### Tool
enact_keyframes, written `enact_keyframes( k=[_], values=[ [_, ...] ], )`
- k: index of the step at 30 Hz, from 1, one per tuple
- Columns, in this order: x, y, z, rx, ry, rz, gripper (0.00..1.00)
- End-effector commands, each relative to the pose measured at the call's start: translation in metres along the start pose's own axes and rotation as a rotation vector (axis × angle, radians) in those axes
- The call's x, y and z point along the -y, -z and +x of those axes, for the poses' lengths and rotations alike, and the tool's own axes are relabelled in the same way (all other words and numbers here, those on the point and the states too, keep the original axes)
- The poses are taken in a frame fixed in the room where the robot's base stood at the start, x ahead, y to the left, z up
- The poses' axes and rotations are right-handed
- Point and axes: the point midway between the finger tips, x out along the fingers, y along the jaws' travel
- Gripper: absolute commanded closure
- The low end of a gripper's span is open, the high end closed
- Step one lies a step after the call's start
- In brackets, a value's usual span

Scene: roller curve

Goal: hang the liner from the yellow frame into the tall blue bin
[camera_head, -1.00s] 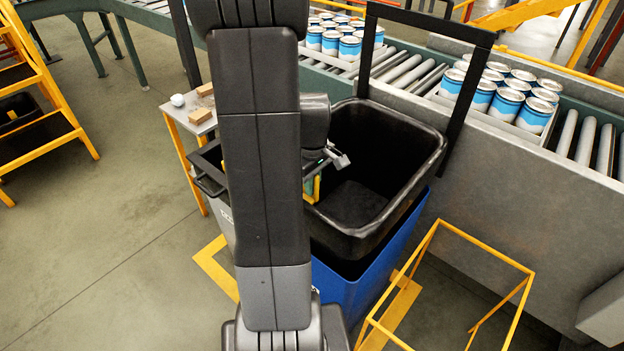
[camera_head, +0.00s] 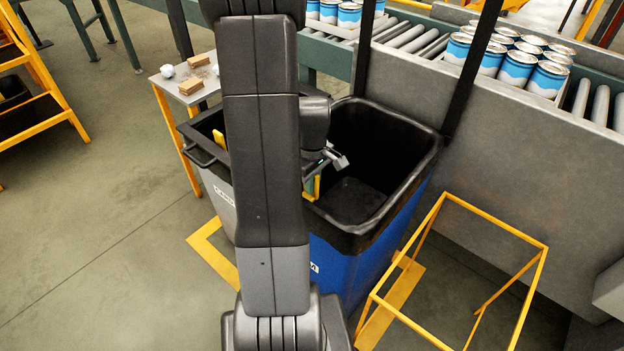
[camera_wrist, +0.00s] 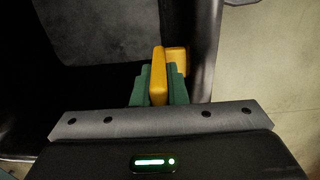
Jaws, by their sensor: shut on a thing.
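The black liner (camera_head: 398,216) is in the mouth of the tall blue bin (camera_head: 345,268) in the head view. Its rim lies along the bin's top edge, and little or no gap shows on the near right side. The near left corner is hidden behind my arm. My gripper (camera_wrist: 158,88) is shut on the liner's yellow tab (camera_wrist: 158,72) at the rim in the wrist view. The liner's dark inside (camera_wrist: 95,30) shows beside it. The yellow frame (camera_head: 497,231) stands empty to the right of the bin.
A grey bin marked CARD (camera_head: 222,190) stands left of the blue bin. Behind it is a small table (camera_head: 176,75) with boxes. A conveyor with cans (camera_head: 520,65) and a grey wall (camera_head: 520,150) border the back right. Yellow floor marks (camera_head: 215,250) lie nearby.

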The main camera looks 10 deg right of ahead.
Motion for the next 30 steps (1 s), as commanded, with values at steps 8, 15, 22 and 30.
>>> enact_keyframes(
  k=[8, 15, 22, 30],
  values=[
    [-0.004, 0.000, 0.045, 0.000, 0.000, 0.000, 1.00],
    [-0.006, 0.000, 0.074, 0.000, 0.000, 0.000, 1.00],
    [-0.005, 0.000, 0.085, 0.000, 0.000, 0.000, 1.00],
    [-0.005, 0.000, 0.086, 0.000, 0.000, 0.000, 1.00]
  ],
)
